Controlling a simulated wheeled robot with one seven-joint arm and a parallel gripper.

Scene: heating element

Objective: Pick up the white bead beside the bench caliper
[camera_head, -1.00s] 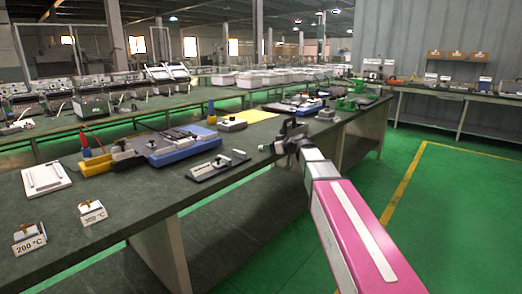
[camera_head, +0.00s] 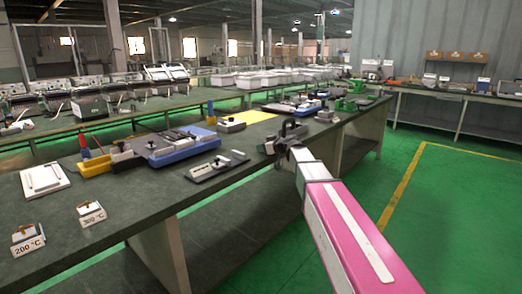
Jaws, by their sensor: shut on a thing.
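The bench caliper (camera_head: 218,165), a grey flat tool with a pale slider, lies near the front edge of the dark bench. My gripper (camera_head: 267,147) is just right of it, low over the bench's front edge, at the end of my pink and white arm. It is shut on the white bead, which is very small here and mostly hidden by the fingers. I cannot tell whether the bead touches the bench top.
Left of the caliper are a blue and grey device (camera_head: 180,146) and a yellow-based one (camera_head: 97,164). A white tray (camera_head: 44,179) and two small labelled blocks, 200 °C (camera_head: 27,240) and 300 °C (camera_head: 91,213), stand further left. The bench between is clear.

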